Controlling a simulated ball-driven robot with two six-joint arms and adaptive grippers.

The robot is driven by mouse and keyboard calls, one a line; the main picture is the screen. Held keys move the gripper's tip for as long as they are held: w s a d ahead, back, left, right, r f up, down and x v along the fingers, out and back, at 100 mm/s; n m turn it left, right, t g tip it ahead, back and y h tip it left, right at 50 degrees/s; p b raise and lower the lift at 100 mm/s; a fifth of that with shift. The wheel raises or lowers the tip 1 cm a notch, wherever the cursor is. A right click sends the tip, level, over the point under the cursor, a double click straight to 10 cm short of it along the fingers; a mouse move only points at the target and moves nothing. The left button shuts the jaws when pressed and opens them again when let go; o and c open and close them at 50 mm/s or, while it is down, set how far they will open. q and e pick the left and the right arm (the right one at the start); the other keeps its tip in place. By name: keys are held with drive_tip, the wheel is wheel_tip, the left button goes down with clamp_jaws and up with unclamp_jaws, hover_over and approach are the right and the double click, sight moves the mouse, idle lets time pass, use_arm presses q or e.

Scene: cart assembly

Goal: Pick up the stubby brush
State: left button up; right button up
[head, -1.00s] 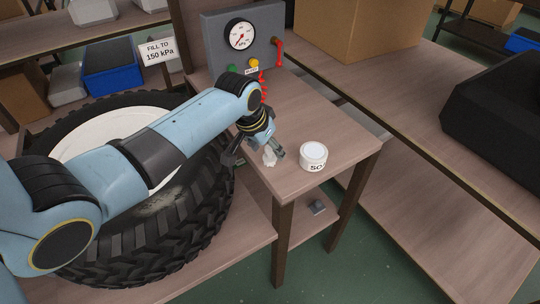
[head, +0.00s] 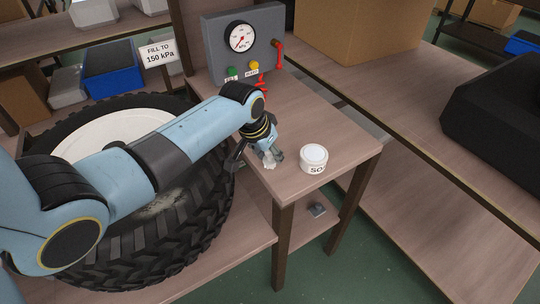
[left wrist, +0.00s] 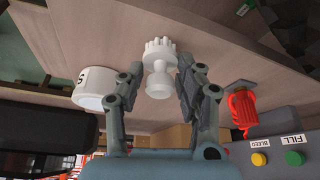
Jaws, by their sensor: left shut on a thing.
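The stubby brush (left wrist: 159,66) is white, with a bristled head and a rounded handle. In the left wrist view it is between the two fingers of my left gripper (left wrist: 155,85), which are shut on it. In the head view the gripper (head: 268,158) is low over the small wooden table, left of the white tub, and hides most of the brush (head: 269,164). I cannot tell whether the brush touches the tabletop. My right gripper is in neither view.
A white tub (head: 313,158) with black lettering stands close to the right of my left gripper. A grey gauge box (head: 243,42) with buttons and a red hose stands at the table's back. A large tyre (head: 190,190) lies to the left. The table's front edge is close.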

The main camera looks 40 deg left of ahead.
use_arm(q)
drive_tip(key=shift+r, duration=0.1)
drive_tip(key=r, duration=0.4)
drive_tip(key=shift+w+d+r, duration=0.15)
drive_tip(key=shift+d+r, duration=0.05)
drive_tip(key=shift+d, duration=0.05)
drive_tip(key=w+d+r, duration=0.2)
drive_tip(key=d+r, duration=0.1)
drive_tip(key=d, duration=0.2)
drive_tip(key=w+d+r+b, duration=0.1)
drive_tip(key=w+d+r, duration=0.1)
drive_tip(key=d, duration=0.3)
drive_tip(key=shift+d+r, duration=0.2)
drive_tip(key=shift+r, duration=0.5)
drive_tip(key=o, duration=0.5)
drive_tip(key=c, duration=0.4)
